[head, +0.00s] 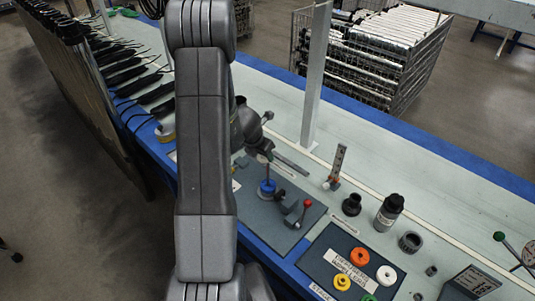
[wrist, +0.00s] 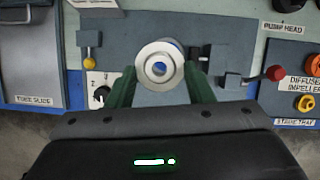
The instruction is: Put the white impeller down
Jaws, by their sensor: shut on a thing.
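My gripper (wrist: 160,82) has its green fingers shut on the white impeller (wrist: 143,69), a round white ring with a centre hole, in the wrist view. Blue shows through the hole. In the head view, my arm hides most of the gripper, above the grey fixture plate (head: 283,236). On that plate stands a blue ring (head: 267,187) with an upright rod. I cannot tell how high the impeller is above it. Another white ring (head: 386,275) lies on the dark tray (head: 320,262).
The tray also holds orange (head: 360,257), yellow (head: 342,282) and green rings. A red-knobbed lever (head: 306,205) stands on the fixture plate. A dark bottle (head: 389,212) and black cup (head: 351,205) stand to the right. A pale post (head: 315,80) rises behind.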

